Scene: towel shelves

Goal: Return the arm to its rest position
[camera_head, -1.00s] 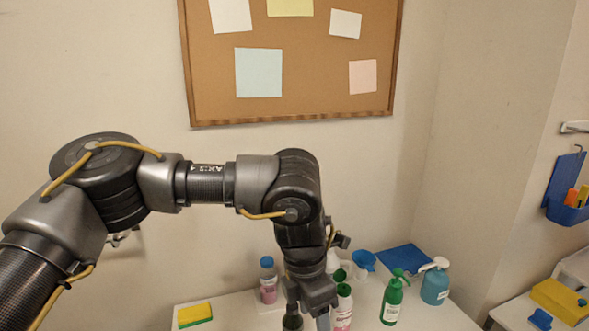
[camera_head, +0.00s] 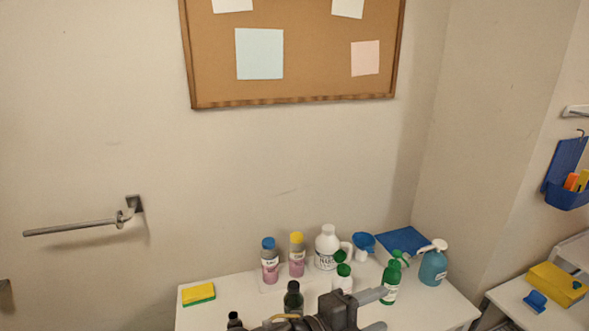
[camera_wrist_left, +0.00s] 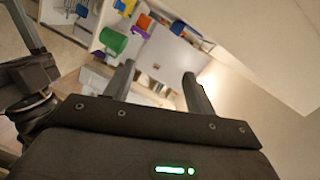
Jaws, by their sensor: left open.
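My left gripper (camera_head: 385,308) shows at the bottom of the head view, in front of the bottles on the white table. Its two fingers are apart, pointing right, with nothing between them. In the left wrist view the fingers of this left gripper (camera_wrist_left: 160,70) are also spread and empty. Most of my left arm is below the head view's edge. A dark piece of my own body stands at the left of the wrist view; it looks like my other gripper, but its jaws cannot be made out.
The white table (camera_head: 240,312) holds a sponge (camera_head: 198,294), a blue-capped bottle (camera_head: 269,262), a yellow-capped bottle (camera_head: 297,256), a white jug (camera_head: 326,246), a green spray bottle (camera_head: 391,280) and a blue pump bottle (camera_head: 433,266). A towel bar (camera_head: 75,227) juts from the left wall.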

